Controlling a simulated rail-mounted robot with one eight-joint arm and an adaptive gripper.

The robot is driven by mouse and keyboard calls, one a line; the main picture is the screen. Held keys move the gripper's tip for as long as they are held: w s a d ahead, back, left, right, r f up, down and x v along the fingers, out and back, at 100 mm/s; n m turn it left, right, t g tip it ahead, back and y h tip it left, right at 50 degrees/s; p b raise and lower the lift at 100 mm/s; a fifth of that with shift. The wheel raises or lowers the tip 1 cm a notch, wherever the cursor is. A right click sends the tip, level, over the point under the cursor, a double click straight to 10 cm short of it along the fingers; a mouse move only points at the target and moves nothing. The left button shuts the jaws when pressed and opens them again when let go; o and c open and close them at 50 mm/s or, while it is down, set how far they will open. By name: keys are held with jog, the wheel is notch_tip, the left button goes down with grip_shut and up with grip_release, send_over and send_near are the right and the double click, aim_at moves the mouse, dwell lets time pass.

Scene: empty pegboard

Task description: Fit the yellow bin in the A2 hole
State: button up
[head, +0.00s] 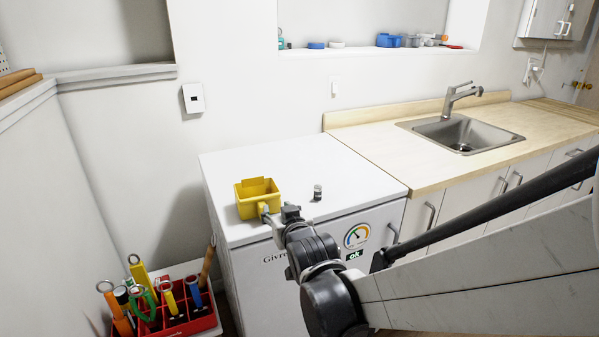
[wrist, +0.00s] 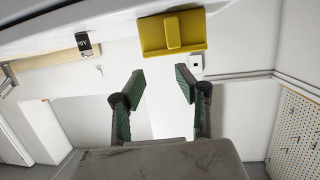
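The yellow bin (head: 257,198) stands upright near the front left corner of the white appliance top (head: 330,163). It also shows in the wrist view (wrist: 171,33), beyond my fingertips. My gripper (wrist: 160,84) is open, its two green-padded fingers spread apart with nothing between them. In the head view my gripper (head: 268,212) is at the front of the bin, partly overlapping it. I cannot tell whether it touches the bin. A pegboard (wrist: 295,125) with small holes shows at the right of the wrist view. The A2 hole cannot be made out.
A small dark and light cylinder (head: 318,192) stands right of the bin. A red tool tray (head: 180,323) with several tools is low at the left. A wooden counter (head: 375,139) with a sink (head: 462,134) is at the right. The appliance top behind the bin is clear.

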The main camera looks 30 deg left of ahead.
jog(key=a+f, duration=0.1)
jog(key=a, duration=0.1)
jog(key=w+a+f+b, duration=0.1)
jog(key=f, duration=0.1)
jog(key=a+f+b, duration=0.1)
jog(key=a, duration=0.1)
jog(key=shift+w+a+f, duration=0.15)
jog(key=shift+w+a, duration=0.15)
jog(key=shift+b+x, duration=0.65)
jog(key=shift+x, duration=0.8)
grip_shut()
